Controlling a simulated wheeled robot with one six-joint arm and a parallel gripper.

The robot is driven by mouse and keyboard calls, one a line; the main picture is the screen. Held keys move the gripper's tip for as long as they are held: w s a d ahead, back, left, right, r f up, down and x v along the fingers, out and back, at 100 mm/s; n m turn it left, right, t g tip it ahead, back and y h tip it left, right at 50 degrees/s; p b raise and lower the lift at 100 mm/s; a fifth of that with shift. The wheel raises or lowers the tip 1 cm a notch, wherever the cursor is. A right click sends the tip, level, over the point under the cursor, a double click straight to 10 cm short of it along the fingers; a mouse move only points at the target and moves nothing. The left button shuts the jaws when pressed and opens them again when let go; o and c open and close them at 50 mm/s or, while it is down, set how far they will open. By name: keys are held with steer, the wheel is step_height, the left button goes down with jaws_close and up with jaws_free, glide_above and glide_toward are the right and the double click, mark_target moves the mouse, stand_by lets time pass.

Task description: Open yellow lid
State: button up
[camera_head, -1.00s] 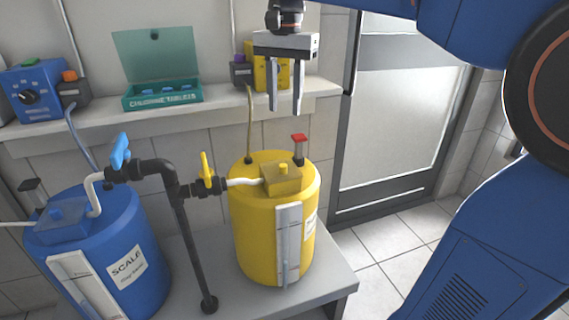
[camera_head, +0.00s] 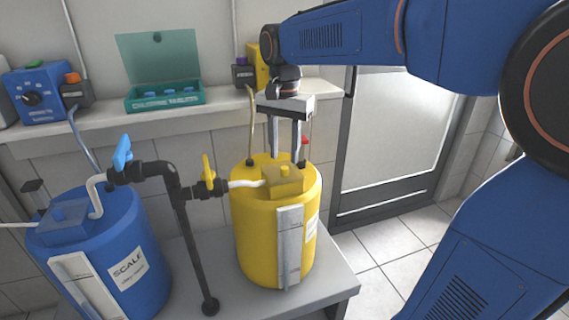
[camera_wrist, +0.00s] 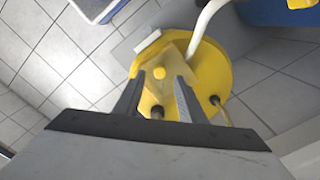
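The yellow lid (camera_head: 284,184) is a square box-shaped cover with a small round knob (camera_head: 284,169), on top of the yellow tank (camera_head: 258,235). It looks closed. My gripper (camera_head: 284,156) points down just above and behind the lid in the head view, its two fingers apart and empty. In the wrist view the lid (camera_wrist: 171,65) and its knob (camera_wrist: 158,73) appear between and beyond the open fingertips (camera_wrist: 159,80). I cannot tell whether a fingertip touches the tank top.
A white hose and yellow-handled valve (camera_head: 208,177) join the tank's left side. A red-topped fitting (camera_head: 305,146) is partly hidden behind my right finger. A blue tank (camera_head: 125,245) stands left. A shelf (camera_head: 110,125) holds a teal box (camera_head: 163,97) behind. Floor is free at right.

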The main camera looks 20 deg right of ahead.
mark_target(284, 167)
steer(key=shift+f, duration=2.15)
jaws_close()
